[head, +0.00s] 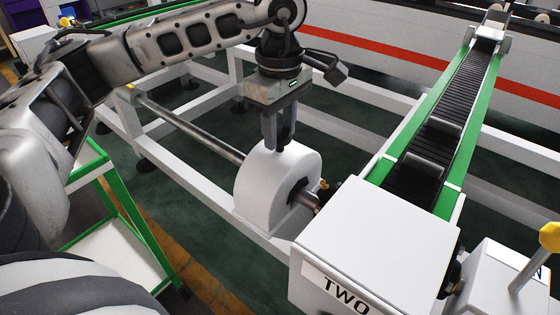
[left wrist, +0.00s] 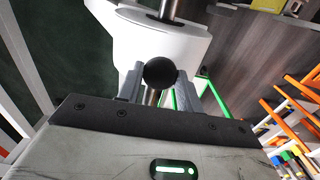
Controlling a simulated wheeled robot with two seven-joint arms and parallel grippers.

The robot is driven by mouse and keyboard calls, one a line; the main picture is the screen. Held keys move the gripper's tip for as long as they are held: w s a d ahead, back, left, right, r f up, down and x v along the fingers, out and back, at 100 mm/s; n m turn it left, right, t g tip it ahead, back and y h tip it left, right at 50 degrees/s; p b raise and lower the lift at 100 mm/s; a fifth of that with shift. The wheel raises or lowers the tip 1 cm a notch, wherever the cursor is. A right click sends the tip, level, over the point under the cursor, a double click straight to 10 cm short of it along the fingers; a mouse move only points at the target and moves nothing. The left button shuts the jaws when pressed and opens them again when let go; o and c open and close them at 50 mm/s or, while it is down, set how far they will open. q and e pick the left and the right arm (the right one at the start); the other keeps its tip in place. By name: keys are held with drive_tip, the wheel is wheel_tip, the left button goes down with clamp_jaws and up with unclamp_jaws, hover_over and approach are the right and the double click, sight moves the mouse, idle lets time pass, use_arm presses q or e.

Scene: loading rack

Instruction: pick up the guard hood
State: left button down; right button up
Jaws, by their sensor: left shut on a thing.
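The guard hood (head: 262,190) is a white, rounded cover. It stands upright around the shaft (head: 305,198), beside the white box marked TWO (head: 375,240). My left gripper (head: 280,142) points down at the top of the hood and is shut on it. In the left wrist view, the white hood (left wrist: 150,42) fills the top middle, and a dark round knob (left wrist: 160,73) sits between the fingers. The knob is hidden in the head view. I cannot tell whether the hood is clear of its seat. My right gripper is not in view.
A long roller conveyor (head: 440,135) with green edges runs to the back right. White frame rails and a long grey bar (head: 190,125) lie behind the hood. A green-framed cart (head: 120,250) stands at the lower left. A yellow-topped lever (head: 548,238) is at the right.

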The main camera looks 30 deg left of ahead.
use_arm(q)
drive_tip(key=shift+r, duration=0.15)
drive_tip(key=shift+r, duration=0.35)
wheel_tip(320, 180, up, 6)
drive_tip(key=shift+r+b, duration=0.1)
drive_tip(key=shift+b, duration=0.2)
wheel_tip(320, 180, up, 17)
drive_tip(key=p, duration=0.6)
idle(1.3)
idle(0.4)
